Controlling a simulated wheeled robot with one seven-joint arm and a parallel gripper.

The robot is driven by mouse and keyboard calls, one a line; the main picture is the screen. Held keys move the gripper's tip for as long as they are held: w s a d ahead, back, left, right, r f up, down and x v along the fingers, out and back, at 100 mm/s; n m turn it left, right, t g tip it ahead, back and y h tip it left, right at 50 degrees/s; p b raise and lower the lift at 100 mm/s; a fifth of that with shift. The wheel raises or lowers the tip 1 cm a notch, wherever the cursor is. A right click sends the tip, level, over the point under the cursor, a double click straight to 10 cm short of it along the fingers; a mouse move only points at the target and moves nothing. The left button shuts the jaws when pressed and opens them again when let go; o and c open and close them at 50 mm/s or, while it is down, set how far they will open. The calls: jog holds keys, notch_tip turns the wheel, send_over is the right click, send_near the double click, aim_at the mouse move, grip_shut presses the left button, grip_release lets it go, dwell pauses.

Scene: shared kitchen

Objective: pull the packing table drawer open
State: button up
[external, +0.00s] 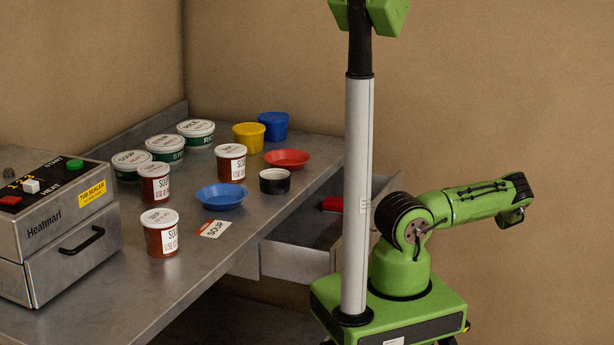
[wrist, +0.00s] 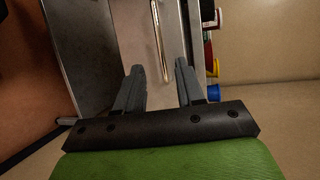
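The packing table drawer (external: 287,262) stands partly pulled out from the table's right-hand edge in the external view. Its inside shows, with a red item (external: 332,203) in it. The white column hides part of the drawer, and its handle does not show there. In the wrist view a long thin metal handle (wrist: 157,35) runs along a pale panel, which looks like the drawer front (wrist: 174,40). My gripper (wrist: 160,66) is open, its two grey fingers apart. The handle's near end shows between the fingertips; I cannot tell its depth.
The steel packing table (external: 190,283) carries several tubs, a blue bowl (external: 221,197), a red bowl (external: 287,159) and a heat sealer (external: 60,235) at left. My base and column stand close beside the drawer. The floor side at right looks clear.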

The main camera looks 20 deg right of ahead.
jog(key=v, duration=0.6)
jog(key=shift+d, duration=0.4)
jog(key=shift+s, duration=0.15)
jog(key=r+m+t+p, duration=0.1)
jog(key=m+p, duration=0.1)
jog(key=m, duration=0.2)
jog(key=r+m+t+p, duration=0.1)
jog(key=m+p, duration=0.1)
jog(key=m, duration=0.3)
jog(key=r+m+p, duration=0.1)
jog(key=m+p, duration=0.1)
jog(key=m, duration=0.3)
jog(key=shift+s+a+r+t, duration=0.15)
jog(key=shift+s+a+t, duration=0.2)
jog(key=shift+s+t, duration=0.05)
jog(key=s+a+f+m+t+h+p, duration=0.15)
jog(key=m+p, duration=0.25)
jog(key=m, duration=0.9)
jog(key=s+a+f+m+t+h+p, duration=0.1)
jog(key=s+a+m+h+p, duration=0.15)
jog(key=m, duration=1.05)
jog(key=x, duration=1.5)
jog(key=shift+s+f, duration=0.1)
jog(key=shift+f, duration=0.1)
